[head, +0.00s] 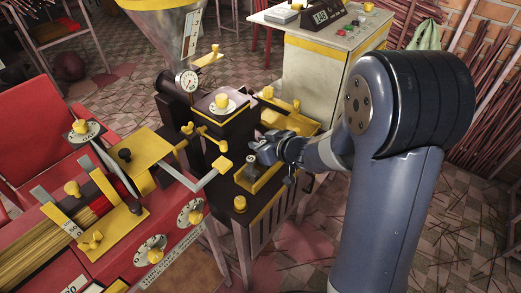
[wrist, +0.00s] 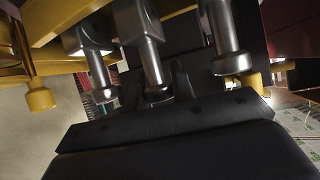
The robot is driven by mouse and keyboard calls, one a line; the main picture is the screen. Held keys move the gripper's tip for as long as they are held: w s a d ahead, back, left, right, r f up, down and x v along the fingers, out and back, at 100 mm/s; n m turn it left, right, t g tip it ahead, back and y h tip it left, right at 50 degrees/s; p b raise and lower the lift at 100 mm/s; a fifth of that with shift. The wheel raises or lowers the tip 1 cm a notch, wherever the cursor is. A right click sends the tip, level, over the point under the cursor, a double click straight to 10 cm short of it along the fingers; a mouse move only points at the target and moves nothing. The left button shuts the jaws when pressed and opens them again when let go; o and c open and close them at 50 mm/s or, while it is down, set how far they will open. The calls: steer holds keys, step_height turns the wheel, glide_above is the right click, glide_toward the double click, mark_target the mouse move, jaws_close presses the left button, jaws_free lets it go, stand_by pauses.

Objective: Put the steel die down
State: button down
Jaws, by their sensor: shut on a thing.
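My gripper (head: 272,158) is at the yellow-edged dark tray (head: 262,184) on the machine's near right side. It is shut on a steel die, which its own fingers largely hide in the head view. A small grey steel piece (head: 252,165) shows beside the fingers, over the tray. In the wrist view, several steel stems with wider round ends show close to the dark gripper body (wrist: 180,150): a left one (wrist: 100,70), a middle one (wrist: 148,55) and a right one (wrist: 228,45). I cannot tell which of them is the held die, or whether it touches the tray.
The black extruder with a pressure gauge (head: 187,81) and steel hopper (head: 165,30) stands just left of my gripper. A yellow-ended lever (head: 222,165) reaches close to it. A red table (head: 120,262) with incense sticks is at left. A control cabinet (head: 318,70) stands behind.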

steer(key=shift+f, duration=0.35)
steer(key=shift+f, duration=0.1)
steer(key=c, duration=1.2)
jaws_free()
steer(key=shift+f, duration=0.1)
steer(key=shift+s+d+r, duration=0.1)
steer(key=shift+d+r, duration=0.05)
steer(key=shift+r, duration=0.15)
steer(key=p+v, duration=0.3)
steer(key=v, duration=0.8)
steer(key=shift+s, duration=0.25)
steer(key=shift+d+r, duration=0.1)
steer(key=shift+d, duration=0.05)
